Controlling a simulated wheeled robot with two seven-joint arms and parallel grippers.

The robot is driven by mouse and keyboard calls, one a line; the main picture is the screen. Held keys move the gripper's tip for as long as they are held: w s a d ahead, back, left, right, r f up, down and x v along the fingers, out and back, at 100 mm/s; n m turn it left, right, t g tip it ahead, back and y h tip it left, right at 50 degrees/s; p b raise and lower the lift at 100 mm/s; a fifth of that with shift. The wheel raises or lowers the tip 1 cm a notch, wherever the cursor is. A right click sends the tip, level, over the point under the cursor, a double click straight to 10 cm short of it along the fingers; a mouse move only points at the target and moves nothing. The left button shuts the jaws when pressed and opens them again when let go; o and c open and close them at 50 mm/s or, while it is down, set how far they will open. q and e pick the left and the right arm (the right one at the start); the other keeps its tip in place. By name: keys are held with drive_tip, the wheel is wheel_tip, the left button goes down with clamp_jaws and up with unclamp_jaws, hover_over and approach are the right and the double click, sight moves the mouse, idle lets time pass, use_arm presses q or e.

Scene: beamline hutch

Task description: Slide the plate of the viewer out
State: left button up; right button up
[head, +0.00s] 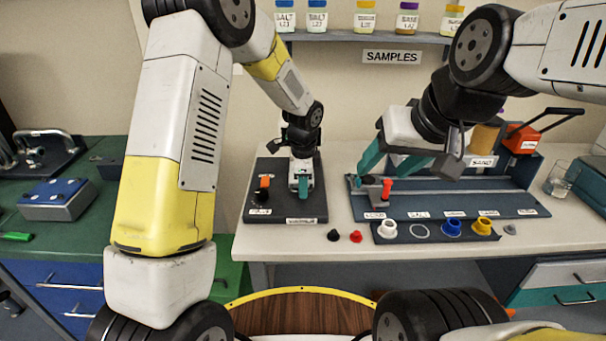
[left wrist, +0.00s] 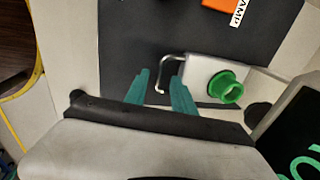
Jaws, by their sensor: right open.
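The viewer seems to be the dark board (head: 280,207) at the left of the bench, with an orange lamp block (head: 265,182) on it. In the left wrist view, a white plate (left wrist: 206,69) with a green ring (left wrist: 226,87) and a bent metal handle (left wrist: 172,57) lies over the dark board (left wrist: 130,30). My left gripper (head: 302,187) points down over the board. In the left wrist view its teal fingers (left wrist: 160,78) are apart, with the handle's end between them; contact cannot be told. My right gripper (head: 388,163) is open above the sample tray, near a red piece.
The blue-grey tray (head: 460,198) holds a red-topped piece (head: 387,188). A strip with coloured rings (head: 451,228) lies in front. Black and red caps (head: 355,236) lie near the bench edge. A glass (head: 560,178) stands at right. Jars line the shelf (head: 350,36).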

use_arm(q)
clamp_jaws()
drive_tip(key=shift+r, duration=0.1)
idle(1.2)
